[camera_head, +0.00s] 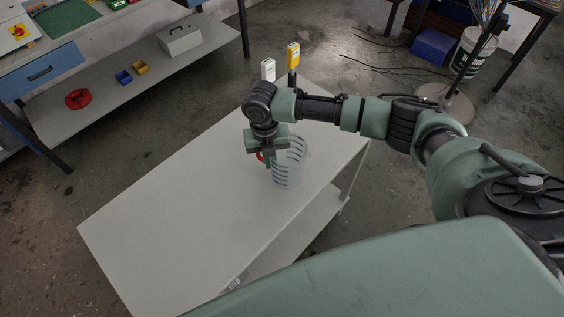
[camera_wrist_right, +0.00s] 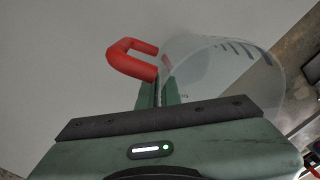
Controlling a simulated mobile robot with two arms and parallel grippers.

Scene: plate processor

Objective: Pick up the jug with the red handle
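The clear jug (camera_head: 290,168) with dark markings stands upright on the grey table, near its right edge. Its red handle (camera_head: 260,157) is on its left side, mostly hidden behind my right gripper (camera_head: 268,164). In the right wrist view the red handle (camera_wrist_right: 133,58) curves out to the left of the transparent jug (camera_wrist_right: 225,75). The fingers of my right gripper (camera_wrist_right: 160,92) are close together, one on each side of the jug's wall beside the handle. They look shut on that wall, though the contact itself is hard to see. My left gripper is not in view.
The grey table (camera_head: 170,215) is bare to the left of the jug. A yellow-topped object (camera_head: 293,55) and a white one (camera_head: 267,69) stand at its far end. A workbench shelf (camera_head: 110,100) holds a red ring, small bins and a grey box. A stand and bucket (camera_head: 474,50) are at the back right.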

